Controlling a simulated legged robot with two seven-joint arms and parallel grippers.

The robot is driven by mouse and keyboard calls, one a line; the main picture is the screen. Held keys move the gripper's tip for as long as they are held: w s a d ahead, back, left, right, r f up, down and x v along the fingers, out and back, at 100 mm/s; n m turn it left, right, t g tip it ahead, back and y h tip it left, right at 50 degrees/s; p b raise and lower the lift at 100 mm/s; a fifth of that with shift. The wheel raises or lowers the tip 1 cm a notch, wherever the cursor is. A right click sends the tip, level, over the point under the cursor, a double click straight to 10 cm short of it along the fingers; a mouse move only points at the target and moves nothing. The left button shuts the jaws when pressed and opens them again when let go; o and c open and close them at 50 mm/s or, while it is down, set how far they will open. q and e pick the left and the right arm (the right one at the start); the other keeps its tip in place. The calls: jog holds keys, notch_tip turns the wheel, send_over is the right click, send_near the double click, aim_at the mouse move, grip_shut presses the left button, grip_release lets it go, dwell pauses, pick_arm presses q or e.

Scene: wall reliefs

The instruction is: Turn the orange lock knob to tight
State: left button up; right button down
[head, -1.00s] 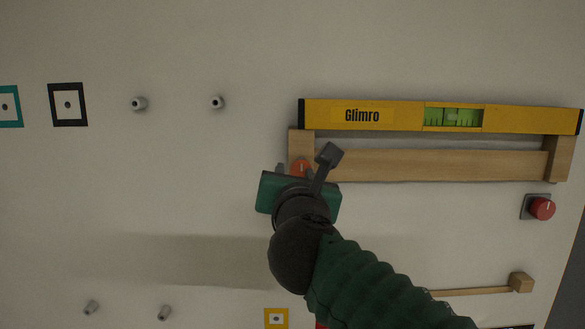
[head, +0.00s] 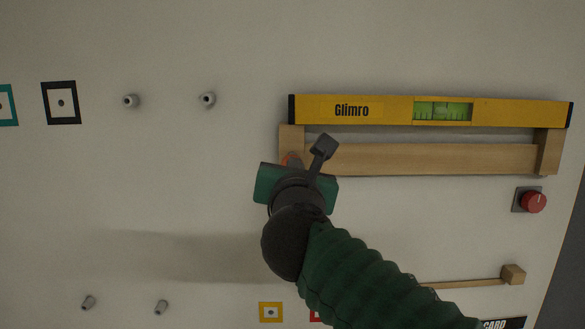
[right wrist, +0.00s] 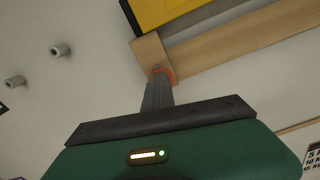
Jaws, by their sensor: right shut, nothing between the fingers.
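The orange lock knob (head: 285,160) sits at the left end of the wooden ledge (head: 430,158), under the yellow level. It is mostly hidden behind my right gripper (head: 294,157). In the right wrist view an orange rim of the knob (right wrist: 168,74) shows around the tips of the fingers (right wrist: 158,73). The fingers are together, with nothing held between them, right in front of the knob; I cannot tell whether they touch it. The knob's pointer is hidden. My left gripper is not in view.
The yellow level (head: 380,109) rests along the top of the ledge, just above the gripper. A red knob (head: 533,202) is at the right. Grey pegs (head: 207,99) and a black frame (head: 61,102) are at the left. The wall left of the gripper is mostly clear.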

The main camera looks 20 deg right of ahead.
jog(key=shift+w+d+f, duration=0.1)
jog(key=shift+w+f, duration=0.05)
jog(key=shift+f, duration=0.2)
dwell(0.3)
